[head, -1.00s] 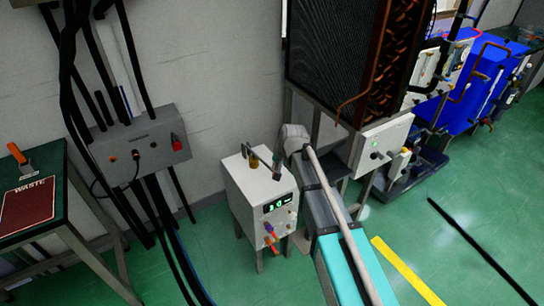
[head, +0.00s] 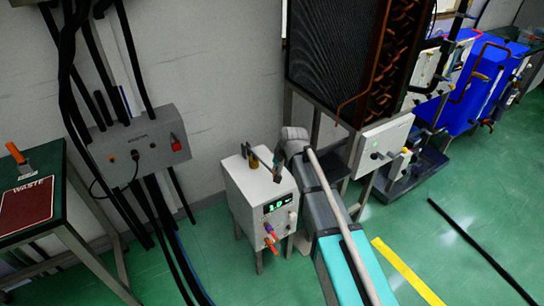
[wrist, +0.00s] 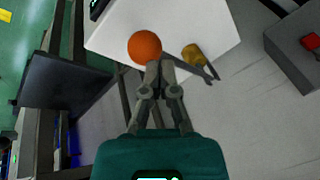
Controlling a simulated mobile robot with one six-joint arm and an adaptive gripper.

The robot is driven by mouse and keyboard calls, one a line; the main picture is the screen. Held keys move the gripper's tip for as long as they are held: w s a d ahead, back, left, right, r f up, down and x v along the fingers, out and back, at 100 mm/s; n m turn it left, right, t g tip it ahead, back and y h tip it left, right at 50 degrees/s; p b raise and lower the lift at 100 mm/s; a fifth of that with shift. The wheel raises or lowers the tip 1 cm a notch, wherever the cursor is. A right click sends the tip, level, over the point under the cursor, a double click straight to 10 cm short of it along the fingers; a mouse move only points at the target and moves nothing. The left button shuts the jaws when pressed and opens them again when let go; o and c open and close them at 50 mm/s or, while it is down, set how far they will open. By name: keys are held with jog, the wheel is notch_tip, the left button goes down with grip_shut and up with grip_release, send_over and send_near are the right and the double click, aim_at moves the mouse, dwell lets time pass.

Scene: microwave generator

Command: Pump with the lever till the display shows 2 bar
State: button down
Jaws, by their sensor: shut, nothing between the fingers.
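The white pump box (head: 245,195) stands on legs by the wall. Its green-lit display (head: 278,203) appears to read about 1.0. A dark lever (head: 262,160) and a brass fitting (head: 254,162) are on its top. In the wrist view the orange ball knob (wrist: 145,47) is just beyond my fingertips, with the lever bar (wrist: 203,70) running right behind them and the brass fitting (wrist: 194,54) nearby. My gripper (head: 277,174) is shut and empty above the box top; it also shows in the wrist view (wrist: 159,70). I cannot tell whether it touches the knob or lever.
Colored valve handles (head: 270,240) stick out of the box front. A grey control box (head: 140,145) with hanging cables is on the left. A green table (head: 45,160) stands at far left. A finned unit (head: 335,60) rises behind my arm.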

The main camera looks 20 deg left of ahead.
jog(key=shift+s+d+f+b, duration=0.15)
jog(key=shift+d+f+b, duration=0.05)
jog(key=shift+f+b, duration=0.35)
jog(key=shift+s+d+f+b, duration=0.15)
jog(key=shift+s+f+b, duration=0.05)
jog(key=shift+f+b, duration=0.35)
jog(key=shift+s+d+f+b, duration=0.15)
jog(key=shift+d+f+b, duration=0.05)
jog(key=shift+f+b, duration=0.35)
dwell(2.7)
dwell(0.6)
jog(key=w+a+r+p, duration=0.3)
jog(key=r+p, duration=0.7)
jog(key=shift+a+r+p, duration=0.25)
jog(key=shift+a+p, duration=0.05)
dwell(1.5)
